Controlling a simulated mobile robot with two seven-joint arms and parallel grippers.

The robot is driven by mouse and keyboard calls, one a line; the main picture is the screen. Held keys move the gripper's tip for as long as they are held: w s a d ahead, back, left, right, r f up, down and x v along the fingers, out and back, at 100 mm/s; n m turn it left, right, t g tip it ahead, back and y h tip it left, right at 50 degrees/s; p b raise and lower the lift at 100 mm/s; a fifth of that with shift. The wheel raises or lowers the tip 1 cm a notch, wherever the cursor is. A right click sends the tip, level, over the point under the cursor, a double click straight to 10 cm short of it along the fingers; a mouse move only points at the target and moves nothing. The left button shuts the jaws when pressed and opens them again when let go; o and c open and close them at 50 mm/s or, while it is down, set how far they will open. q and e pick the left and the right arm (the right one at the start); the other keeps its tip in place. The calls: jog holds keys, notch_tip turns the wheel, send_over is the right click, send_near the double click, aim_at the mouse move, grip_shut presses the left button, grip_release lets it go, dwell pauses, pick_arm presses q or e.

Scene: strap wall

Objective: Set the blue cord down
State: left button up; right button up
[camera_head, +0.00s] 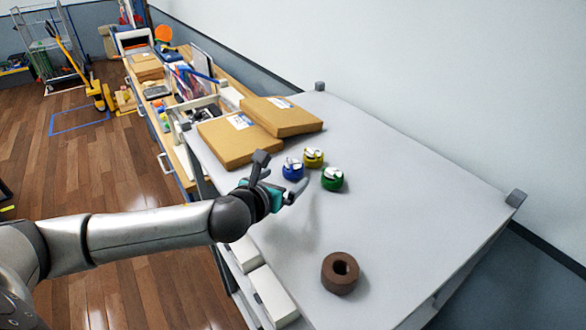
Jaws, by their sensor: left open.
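The blue cord (291,172) is a small coiled bundle with a white-grey part on top. It rests on the grey table top (420,220), beside a yellow cord (313,157) and a green cord (332,179). My left gripper (278,176) is open, just to the left of and in front of the blue cord. Its fingers are apart and nothing shows between them. I cannot tell whether a finger touches the blue cord. My right gripper is not in view.
Two cardboard boxes (238,143) lie at the table's back left. A brown ring-shaped roll (340,273) stands near the front. Short grey posts (516,198) rise at the table's corners. The right half of the table is clear, with a pale wall (450,80) behind it.

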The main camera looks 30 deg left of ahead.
aim_at(289, 175)
pick_arm(q)
jog(key=shift+x, duration=2.25)
jog(key=shift+s+a+f, duration=0.1)
jog(key=shift+a, duration=0.05)
